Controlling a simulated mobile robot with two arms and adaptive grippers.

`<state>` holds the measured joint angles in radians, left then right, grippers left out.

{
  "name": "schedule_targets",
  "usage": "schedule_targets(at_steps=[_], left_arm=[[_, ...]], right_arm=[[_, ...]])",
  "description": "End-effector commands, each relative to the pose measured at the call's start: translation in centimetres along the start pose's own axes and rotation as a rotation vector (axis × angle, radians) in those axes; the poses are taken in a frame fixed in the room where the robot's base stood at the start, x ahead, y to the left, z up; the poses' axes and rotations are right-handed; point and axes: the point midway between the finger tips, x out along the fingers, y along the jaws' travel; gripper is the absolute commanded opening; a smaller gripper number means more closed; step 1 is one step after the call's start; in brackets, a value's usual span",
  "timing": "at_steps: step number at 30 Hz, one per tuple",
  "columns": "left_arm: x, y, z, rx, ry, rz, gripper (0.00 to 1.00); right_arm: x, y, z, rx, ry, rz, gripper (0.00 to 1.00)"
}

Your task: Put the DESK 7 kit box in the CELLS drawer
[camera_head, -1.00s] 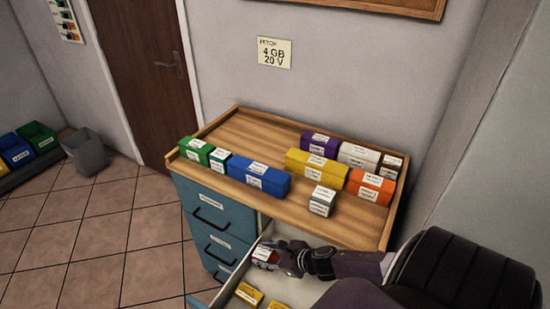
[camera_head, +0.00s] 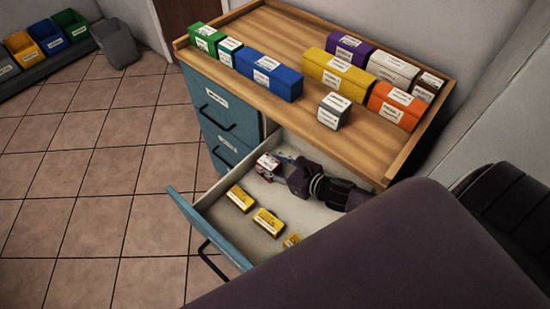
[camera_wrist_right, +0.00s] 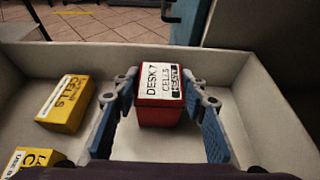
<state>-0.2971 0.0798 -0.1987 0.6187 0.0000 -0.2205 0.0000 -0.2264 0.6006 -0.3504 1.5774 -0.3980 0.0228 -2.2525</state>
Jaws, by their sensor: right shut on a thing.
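The DESK 7 kit box (camera_head: 268,167) is a small red box with a white label. In the right wrist view the box (camera_wrist_right: 160,98) reads "DESK 7 CELLS" and "READY". My right gripper (camera_head: 276,164) is shut on it, one blue-padded finger on each side. Both are inside the open drawer (camera_head: 222,233), near its back-left corner. Whether the box touches the drawer floor I cannot tell. The drawer holds several yellow boxes; one yellow box (camera_wrist_right: 68,103) reads "CELLS" in the wrist view. The drawer's own front label does not show. My left gripper is not in view.
The wooden cabinet top (camera_head: 290,30) above carries coloured boxes, including a blue box (camera_head: 268,76), a yellow box (camera_head: 335,72) and a small grey box (camera_head: 334,110). Closed teal drawers (camera_head: 218,108) are at left. The drawer floor around the held box has bare room.

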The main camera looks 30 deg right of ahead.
Motion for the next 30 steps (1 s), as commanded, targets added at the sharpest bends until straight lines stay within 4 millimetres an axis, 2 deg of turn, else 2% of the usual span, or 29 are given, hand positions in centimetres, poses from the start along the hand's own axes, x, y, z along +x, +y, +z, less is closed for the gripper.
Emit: schedule_targets(at_steps=[4,9,10,14,26,30], left_arm=[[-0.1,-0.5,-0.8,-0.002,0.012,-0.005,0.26],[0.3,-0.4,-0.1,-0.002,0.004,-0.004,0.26],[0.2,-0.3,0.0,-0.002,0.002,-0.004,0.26],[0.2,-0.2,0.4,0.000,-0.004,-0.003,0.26],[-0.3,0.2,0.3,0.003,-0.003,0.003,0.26],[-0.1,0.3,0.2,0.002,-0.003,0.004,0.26]], right_arm=[[0.0,0.0,0.1,0.000,0.000,0.001,0.07],[0.2,0.0,-0.4,-0.001,0.000,0.001,0.07],[0.1,0.0,-0.4,-0.001,0.002,0.000,0.41],[0.1,0.0,-0.4,0.000,0.002,0.000,0.56],[-0.2,0.0,0.1,0.001,0.002,0.000,0.57],[-1.8,0.1,-0.2,0.001,0.004,0.001,0.57]])
